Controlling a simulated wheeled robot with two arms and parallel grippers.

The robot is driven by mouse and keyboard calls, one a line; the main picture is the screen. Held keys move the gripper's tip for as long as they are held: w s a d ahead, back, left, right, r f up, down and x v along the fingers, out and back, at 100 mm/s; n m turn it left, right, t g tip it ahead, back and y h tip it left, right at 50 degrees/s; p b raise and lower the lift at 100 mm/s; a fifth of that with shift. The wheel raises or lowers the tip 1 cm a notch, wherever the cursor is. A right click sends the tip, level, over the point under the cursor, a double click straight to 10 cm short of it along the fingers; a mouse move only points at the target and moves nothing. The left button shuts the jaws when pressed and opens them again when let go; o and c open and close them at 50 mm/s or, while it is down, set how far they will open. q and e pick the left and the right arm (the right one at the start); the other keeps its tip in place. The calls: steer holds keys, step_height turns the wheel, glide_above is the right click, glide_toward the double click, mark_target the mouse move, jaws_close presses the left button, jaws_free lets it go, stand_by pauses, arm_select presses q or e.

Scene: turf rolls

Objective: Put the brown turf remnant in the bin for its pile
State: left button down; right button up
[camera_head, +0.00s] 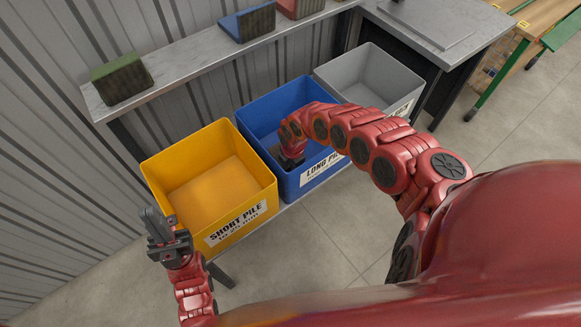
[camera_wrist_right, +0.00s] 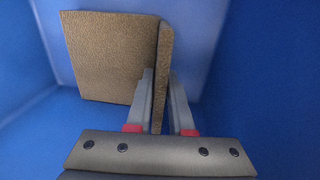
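The brown turf remnant (camera_wrist_right: 110,58), a flat panel with an upright flap along one side, is inside the blue bin in the right wrist view. My right gripper (camera_wrist_right: 160,85) has its fingers on both sides of the flap and looks shut on it. In the head view my right gripper (camera_head: 292,158) reaches down inside the blue LONG PILE bin (camera_head: 318,178). The yellow SHORT PILE bin (camera_head: 232,226) stands to its left and looks empty. My left gripper (camera_head: 157,224) is in front of the yellow bin's left corner, empty, with its fingers close together.
A grey bin (camera_head: 385,82) stands right of the blue one. A shelf (camera_head: 190,75) behind the bins carries a green sample (camera_head: 122,79), a blue sample (camera_head: 247,22) and a red sample (camera_head: 298,6). A grey cabinet (camera_head: 435,30) is at the back right. Open floor lies in front.

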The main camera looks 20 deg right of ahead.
steer(key=o, duration=0.3)
steer(key=shift+r, duration=0.1)
steer(key=r+p, duration=0.1)
steer(key=r, duration=0.2)
steer(key=r+p, duration=0.1)
steer(key=r, duration=0.3)
steer(key=shift+s+d+r, duration=0.1)
steer(key=shift+s+d, duration=0.1)
steer(key=shift+s+r+p, duration=0.15)
steer(key=shift+r+p, duration=1.05)
steer(key=shift+r, duration=0.05)
steer(key=shift+s+r+p, duration=0.15)
steer(key=shift+r+p, duration=1)
steer(key=shift+r, duration=0.05)
